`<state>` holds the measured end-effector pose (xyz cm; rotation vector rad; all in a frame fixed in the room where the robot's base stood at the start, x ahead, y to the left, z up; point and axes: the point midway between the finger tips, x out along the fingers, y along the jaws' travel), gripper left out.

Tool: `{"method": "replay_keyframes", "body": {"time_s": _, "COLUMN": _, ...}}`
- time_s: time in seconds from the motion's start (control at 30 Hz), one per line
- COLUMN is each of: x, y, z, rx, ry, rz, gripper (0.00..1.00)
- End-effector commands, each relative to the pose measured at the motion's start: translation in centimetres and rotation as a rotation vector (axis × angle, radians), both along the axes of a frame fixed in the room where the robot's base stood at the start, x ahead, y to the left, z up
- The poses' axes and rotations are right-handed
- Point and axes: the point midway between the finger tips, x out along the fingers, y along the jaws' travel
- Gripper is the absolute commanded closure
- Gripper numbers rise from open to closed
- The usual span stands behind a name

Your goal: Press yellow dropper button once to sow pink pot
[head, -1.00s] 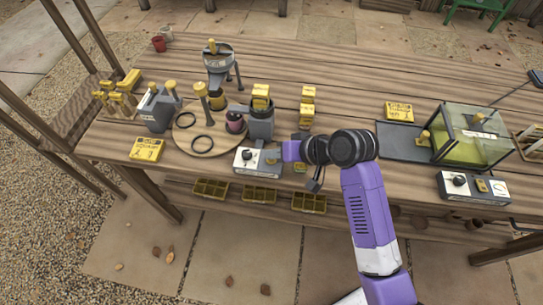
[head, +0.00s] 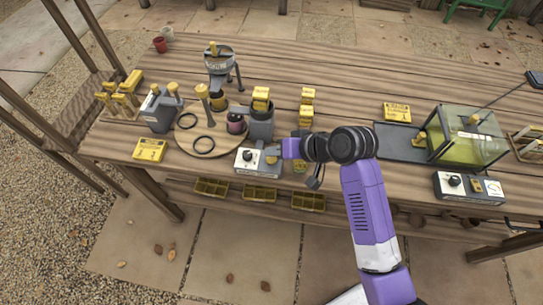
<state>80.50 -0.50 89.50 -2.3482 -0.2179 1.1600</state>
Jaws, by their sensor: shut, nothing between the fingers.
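The pink pot (head: 236,123) stands on a round wooden board, beside a grey cylindrical device (head: 261,122) with yellow parts on top. In front of them, near the table's front edge, is a light grey control box (head: 246,167) with a dark knob. A small yellow button (head: 271,160) shows at the right end of its top. My gripper (head: 275,153) is shut and empty, with its tip right over or at this button. Whether it touches the button cannot be told. My purple wrist comes in from the right.
A grey tripod funnel (head: 219,66) stands behind. A glass tank (head: 468,140) and second control box (head: 468,188) stand at the right.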

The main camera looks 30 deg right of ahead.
Motion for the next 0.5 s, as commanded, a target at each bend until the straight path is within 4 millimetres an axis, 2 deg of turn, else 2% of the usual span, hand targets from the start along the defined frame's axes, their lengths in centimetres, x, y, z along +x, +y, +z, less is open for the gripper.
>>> {"method": "replay_keyframes", "body": {"time_s": 0.5, "x": 0.0, "y": 0.0, "z": 4.1, "rx": 0.000, "ry": 0.000, "rz": 0.000, "gripper": 1.00}}
